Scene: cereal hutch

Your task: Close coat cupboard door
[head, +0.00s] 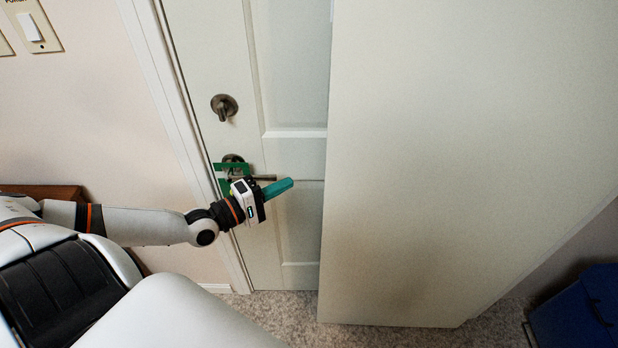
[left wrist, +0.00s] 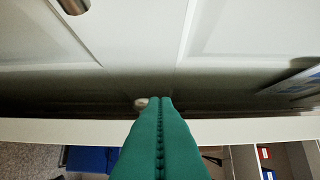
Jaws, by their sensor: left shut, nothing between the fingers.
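A large plain cream panel (head: 450,150), which looks like the cupboard door standing open, fills the right of the head view. In the left wrist view its pale edge (left wrist: 60,130) runs across the picture. My left gripper (head: 284,186) has teal fingers, shut together and empty. It is just left of the panel's near vertical edge, in front of a white panelled door (head: 290,95). In the left wrist view the fingertips (left wrist: 160,101) reach past the pale edge, beside a small pale round thing (left wrist: 141,103). Whether they touch the panel I cannot tell. My right gripper is out of view.
The panelled door has a round lock (head: 224,106) and a lever handle (head: 264,178) close to my left gripper. A blue bin (head: 578,312) stands at lower right. Speckled carpet (head: 285,315) shows below. Light switches (head: 33,27) are on the left wall.

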